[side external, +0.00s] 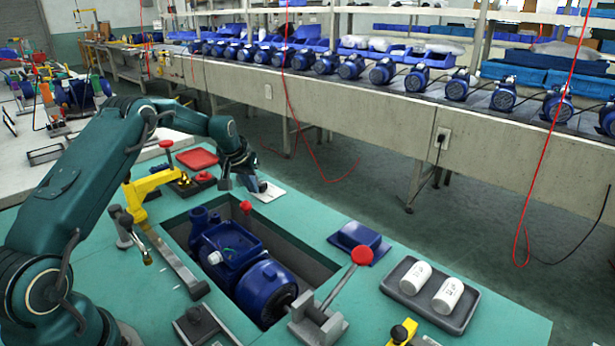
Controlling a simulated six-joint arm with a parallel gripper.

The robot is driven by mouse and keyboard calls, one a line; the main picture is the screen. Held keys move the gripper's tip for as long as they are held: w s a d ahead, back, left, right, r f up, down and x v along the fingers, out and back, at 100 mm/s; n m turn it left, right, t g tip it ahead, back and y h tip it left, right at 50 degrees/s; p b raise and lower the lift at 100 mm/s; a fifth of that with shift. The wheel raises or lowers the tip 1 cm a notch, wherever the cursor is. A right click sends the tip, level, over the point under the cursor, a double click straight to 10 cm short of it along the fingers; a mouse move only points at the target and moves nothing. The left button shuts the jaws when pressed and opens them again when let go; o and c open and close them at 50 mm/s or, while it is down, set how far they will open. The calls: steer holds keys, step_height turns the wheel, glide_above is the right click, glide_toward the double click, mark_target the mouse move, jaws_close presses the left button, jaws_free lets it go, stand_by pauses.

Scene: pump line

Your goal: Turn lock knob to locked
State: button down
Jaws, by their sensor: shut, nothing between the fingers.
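Several red knobs show, and I cannot tell which is the lock knob or how it is set. A large red ball knob (362,256) tops a tilted lever on a grey clamp (317,322) at the front end of the pump. A small red knob (246,207) stands by the pit's far edge. Another red knob (166,143) stands at the back left. My gripper (262,187) is shut and empty, low over a white plate (272,195) beyond the pit, apart from the large red knob. Its fingertips are small and partly dark.
A blue pump (262,285) sits in a pit in the green bench. A yellow clamp (152,183) and red trays (197,158) stand behind left. A blue cover (358,237) and a grey tray (450,318) with two white cylinders lie right. A conveyor (400,110) runs behind.

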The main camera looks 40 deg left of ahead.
steer(key=shift+w+a, duration=0.1)
steer(key=shift+w, duration=0.25)
stand_by(0.6)
steer(key=shift+w+d, duration=0.25)
steer(key=shift+d, duration=0.1)
steer(key=shift+s+r, duration=0.1)
steer(key=shift+s+d, duration=0.25)
steer(key=shift+s, duration=0.05)
step_height(320, 180, up, 6)
steer(key=shift+f, duration=0.1)
stand_by(0.6)
